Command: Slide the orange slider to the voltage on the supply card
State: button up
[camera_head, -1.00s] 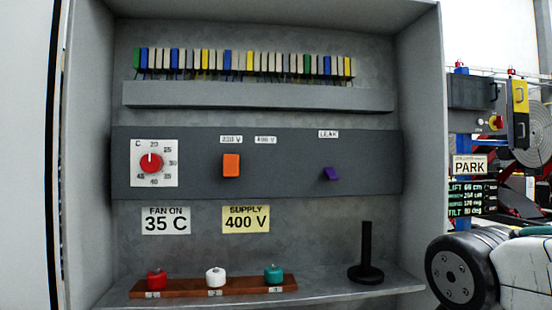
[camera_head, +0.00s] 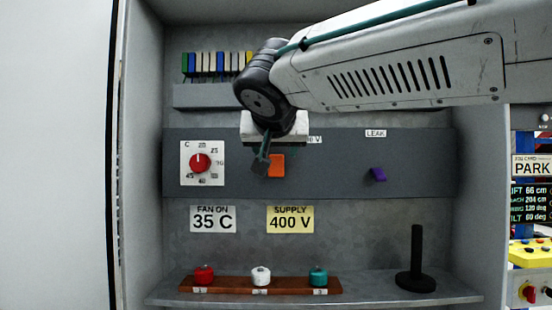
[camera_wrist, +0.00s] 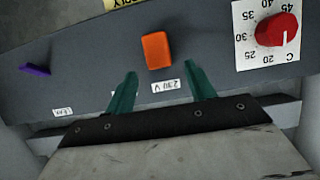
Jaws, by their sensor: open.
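The orange slider (camera_head: 276,165) sits on the dark grey panel strip, partly behind my gripper in the head view. In the wrist view the orange slider (camera_wrist: 156,50) lies beyond and between the two green fingertips, beside the 230 V label (camera_wrist: 166,87). My gripper (camera_wrist: 160,80) is open and empty, apart from the slider as far as I can tell. The yellow supply card (camera_head: 290,219) below the strip reads 400 V. The second voltage label (camera_head: 315,140) is partly covered by my gripper (camera_head: 262,163) and wrist in the head view.
A red dial (camera_head: 201,162) is to the left on the strip and a purple lever (camera_head: 378,174) to the right, under the LEAK label. A shelf below holds red, white and teal knobs on a wooden bar and a black upright post (camera_head: 416,260).

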aim_at(276, 158)
jog(key=shift+x, duration=2.35)
